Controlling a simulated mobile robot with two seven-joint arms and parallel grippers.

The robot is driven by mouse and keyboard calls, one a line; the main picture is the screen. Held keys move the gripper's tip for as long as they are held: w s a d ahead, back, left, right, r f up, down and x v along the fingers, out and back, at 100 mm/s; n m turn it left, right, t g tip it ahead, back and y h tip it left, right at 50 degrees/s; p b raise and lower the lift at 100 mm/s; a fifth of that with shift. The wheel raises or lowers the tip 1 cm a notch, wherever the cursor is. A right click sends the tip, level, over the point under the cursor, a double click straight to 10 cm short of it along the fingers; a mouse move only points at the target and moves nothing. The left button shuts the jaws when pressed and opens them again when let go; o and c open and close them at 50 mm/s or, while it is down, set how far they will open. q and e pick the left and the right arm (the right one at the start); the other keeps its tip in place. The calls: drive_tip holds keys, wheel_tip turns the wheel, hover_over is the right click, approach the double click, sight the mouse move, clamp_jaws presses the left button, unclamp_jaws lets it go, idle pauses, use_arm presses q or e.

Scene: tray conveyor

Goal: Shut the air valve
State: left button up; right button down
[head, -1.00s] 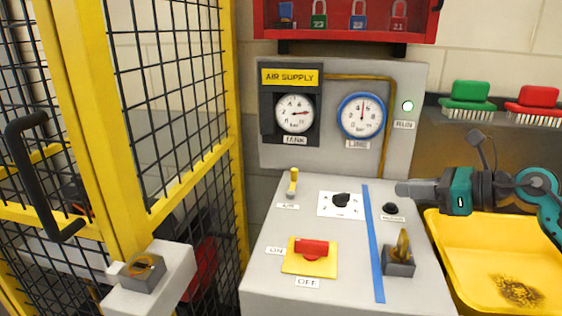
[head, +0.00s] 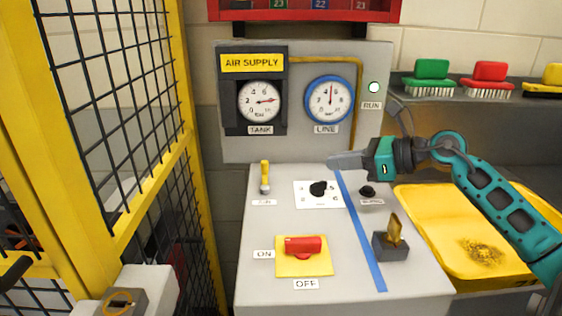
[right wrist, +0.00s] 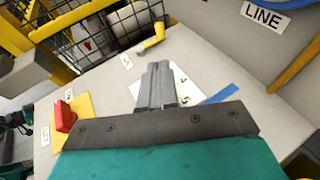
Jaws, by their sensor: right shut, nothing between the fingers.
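The air valve (head: 264,177) is a small yellow lever on a grey stub, at the back left of the grey console top. Its handle points towards the panel, away from its label. It also shows at the top of the right wrist view (right wrist: 152,40). My right gripper (head: 335,163) is shut and empty, above the back of the console near the blue strip, to the right of the valve and apart from it. In the right wrist view the closed fingers (right wrist: 160,68) cover part of the white dial plate.
The black knob (head: 318,188), red switch (head: 303,245), black button (head: 367,191) and key block (head: 390,246) stand on the console. The gauge panel (head: 375,140) rises behind. A yellow mesh fence (head: 190,170) is left, a yellow tray (head: 430,230) right.

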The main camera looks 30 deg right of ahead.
sight(267, 163)
drive_tip(key=x, duration=0.4)
drive_tip(key=p+x, duration=0.1)
drive_tip(key=x, duration=0.4)
drive_tip(key=r+x, duration=0.1)
drive_tip(key=x, duration=0.3)
drive_tip(key=shift+w+a+p, duration=0.15)
drive_tip(key=shift+w+p, duration=0.25)
use_arm(q)
drive_tip(key=shift+a+r, duration=0.1)
drive_tip(key=shift+r, duration=0.75)
drive_tip(key=shift+f, duration=0.15)
use_arm(e)
drive_tip(key=shift+n+b, duration=0.3)
drive_tip(key=shift+w+y, duration=0.1)
drive_tip(key=shift+y, duration=0.2)
use_arm(q)
drive_tip(key=shift+s+d+f, duration=0.1)
drive_tip(key=shift+d+f, duration=0.15)
drive_tip(key=shift+d, duration=0.25)
